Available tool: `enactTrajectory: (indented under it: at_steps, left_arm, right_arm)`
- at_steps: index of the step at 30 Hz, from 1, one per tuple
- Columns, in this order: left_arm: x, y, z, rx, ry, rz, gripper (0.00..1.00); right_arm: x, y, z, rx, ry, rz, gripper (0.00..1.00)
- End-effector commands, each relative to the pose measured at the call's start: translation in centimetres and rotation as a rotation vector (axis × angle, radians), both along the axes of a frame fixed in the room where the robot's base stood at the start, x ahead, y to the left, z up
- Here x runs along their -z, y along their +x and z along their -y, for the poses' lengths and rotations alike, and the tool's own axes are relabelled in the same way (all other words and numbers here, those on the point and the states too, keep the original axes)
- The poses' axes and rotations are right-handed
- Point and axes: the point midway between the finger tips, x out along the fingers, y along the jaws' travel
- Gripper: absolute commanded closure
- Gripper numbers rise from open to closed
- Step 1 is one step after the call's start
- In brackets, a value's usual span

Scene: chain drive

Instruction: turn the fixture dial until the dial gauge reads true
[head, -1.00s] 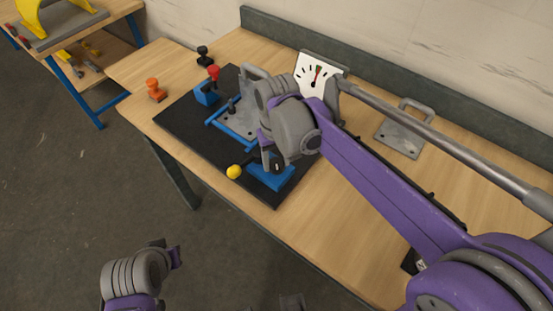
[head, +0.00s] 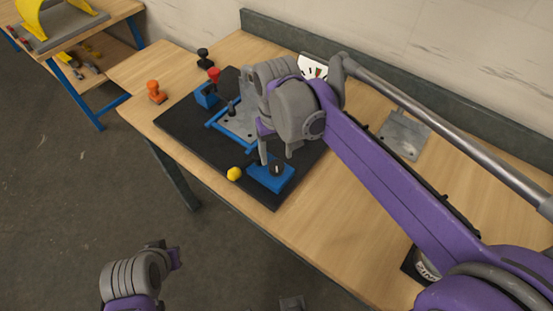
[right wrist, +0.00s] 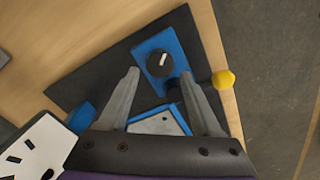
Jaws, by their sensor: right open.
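The fixture dial is a black knob (head: 277,169) with a white pointer mark on a blue block (head: 262,180) at the mat's front corner. In the right wrist view the dial (right wrist: 160,63) lies just beyond and between my fingertips, clear of them. My right gripper (head: 278,153) is open and empty above the dial; it also shows in the wrist view (right wrist: 161,74). The dial gauge (head: 314,67) is a white plate with black ticks at the back, partly hidden by my right arm. In the wrist view the gauge (right wrist: 28,150) is cut off; I cannot read its needle.
A grey plate sits in a blue frame (head: 232,128) on the black mat (head: 185,130), with red-handled and yellow-knobbed (head: 234,174) clamps beside it. An orange knobbed piece (head: 156,91), a black one (head: 204,57) and a grey plate (head: 405,135) stand on the wooden table.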

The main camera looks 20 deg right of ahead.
Motion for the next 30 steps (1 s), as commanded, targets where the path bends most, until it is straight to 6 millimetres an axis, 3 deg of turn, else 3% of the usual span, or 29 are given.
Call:
enactTrajectory:
  at_steps: [6,12,30]
  left_arm:
    - [-0.5,0.1,0.0,0.000,0.000,0.003,1.00]
    - [-0.6,0.2,0.0,0.000,0.000,0.003,1.00]
    - [-0.6,0.2,0.0,0.000,0.000,0.003,1.00]
  right_arm:
    - [-4.3,0.0,0.0,0.000,0.000,0.000,0.34]
    - [-6.2,0.0,0.0,0.000,0.000,0.000,0.34]
    - [-6.3,-0.2,0.1,0.001,0.000,0.004,0.34]
